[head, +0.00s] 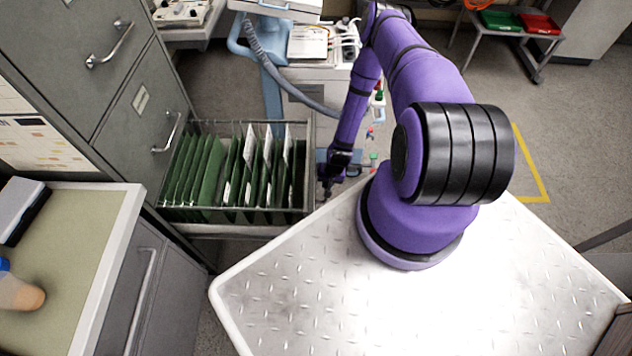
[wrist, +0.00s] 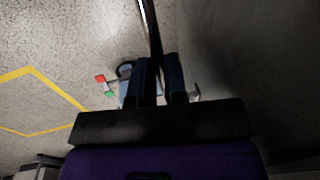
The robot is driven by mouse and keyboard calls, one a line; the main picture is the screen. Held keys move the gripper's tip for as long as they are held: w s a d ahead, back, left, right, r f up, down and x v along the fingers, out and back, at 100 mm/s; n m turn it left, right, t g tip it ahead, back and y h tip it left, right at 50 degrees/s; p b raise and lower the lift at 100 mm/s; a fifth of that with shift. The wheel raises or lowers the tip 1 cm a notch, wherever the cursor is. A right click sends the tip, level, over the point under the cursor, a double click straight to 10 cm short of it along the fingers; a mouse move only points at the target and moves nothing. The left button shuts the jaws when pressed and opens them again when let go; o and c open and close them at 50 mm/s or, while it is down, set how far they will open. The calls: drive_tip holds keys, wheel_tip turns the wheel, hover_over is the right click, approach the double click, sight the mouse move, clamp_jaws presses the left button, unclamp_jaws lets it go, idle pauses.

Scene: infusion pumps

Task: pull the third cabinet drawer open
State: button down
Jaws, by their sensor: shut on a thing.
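The grey filing cabinet (head: 120,120) stands at the left of the head view. Its third drawer (head: 255,229) is pulled well out and holds green hanging files (head: 235,175) with white tabs. My gripper (head: 329,186) is at the outer right side of the drawer front, pointing down. In the wrist view the two dark fingers (wrist: 161,82) are close together, shut on the drawer's handle. The handle is hidden in the head view; only a small light end (wrist: 196,92) shows beside the fingers in the dark wrist view.
Two upper drawers with bar handles (head: 110,45) are shut. A counter (head: 75,260) stands at the near left. A medical cart (head: 320,75) is behind the drawer. A yellow floor line (head: 530,165) and a table with green and red trays (head: 520,22) lie to the right.

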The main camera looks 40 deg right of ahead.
drive_tip(key=shift+s+d, duration=0.75)
drive_tip(key=shift+d, duration=0.25)
drive_tip(key=c, duration=1.2)
unclamp_jaws()
drive_tip(key=shift+o, duration=0.2)
wheel_tip(320, 180, up, 11)
drive_tip(key=s+d, duration=0.1)
drive_tip(key=shift+d+f, duration=0.2)
drive_tip(key=shift+d, duration=0.1)
drive_tip(key=shift+s, duration=0.1)
